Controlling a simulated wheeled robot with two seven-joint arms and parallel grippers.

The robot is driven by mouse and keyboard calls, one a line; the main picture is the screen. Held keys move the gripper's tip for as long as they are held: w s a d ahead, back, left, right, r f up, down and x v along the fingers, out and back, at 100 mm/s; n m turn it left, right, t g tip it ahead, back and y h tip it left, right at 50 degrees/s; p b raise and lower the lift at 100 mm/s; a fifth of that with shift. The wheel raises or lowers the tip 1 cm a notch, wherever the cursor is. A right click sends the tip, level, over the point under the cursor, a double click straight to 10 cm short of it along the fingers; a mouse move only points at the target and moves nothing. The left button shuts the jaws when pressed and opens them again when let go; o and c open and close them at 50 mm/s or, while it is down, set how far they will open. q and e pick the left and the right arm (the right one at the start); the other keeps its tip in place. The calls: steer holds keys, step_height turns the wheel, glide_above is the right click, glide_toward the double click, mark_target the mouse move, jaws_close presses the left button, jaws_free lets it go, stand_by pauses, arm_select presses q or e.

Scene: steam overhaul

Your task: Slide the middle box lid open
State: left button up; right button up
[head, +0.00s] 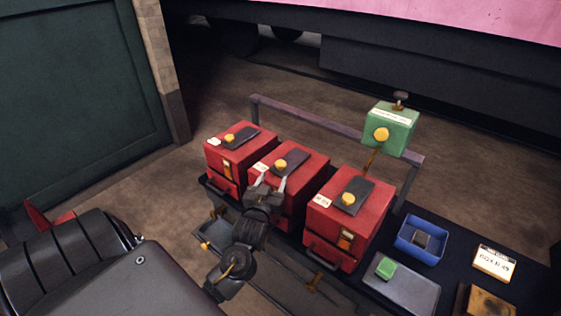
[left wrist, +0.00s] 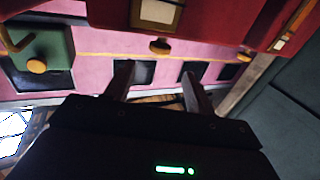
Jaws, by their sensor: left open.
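The middle red box (head: 313,162) stands between two similar red boxes on a dark bench. On its top lies a dark lid (head: 294,161) with a yellow knob (head: 280,165). My left gripper (head: 267,184) is open and empty, at the front upper edge of the middle box, just short of the knob. It hides part of the box front. I cannot tell whether a finger touches the box. In the left wrist view the picture is turned over; a yellow knob (left wrist: 160,46) shows beyond the two spread fingers (left wrist: 156,84), below a red box front. My right gripper is out of view.
The left red box (head: 256,156) and right red box (head: 372,212) stand close on both sides. A green box (head: 402,140) with a yellow knob stands behind, near a rail (head: 335,130). A blue tray (head: 405,250) and a grey plate (head: 410,295) lie at right.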

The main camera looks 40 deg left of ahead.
mark_target(280, 166)
arm_select(q)
steer(key=p+x, duration=0.1)
steer(key=x, duration=0.8)
steer(key=shift+w, duration=0.3)
steer(key=c, duration=1.2)
steer(key=shift+d, duration=0.1)
jaws_close()
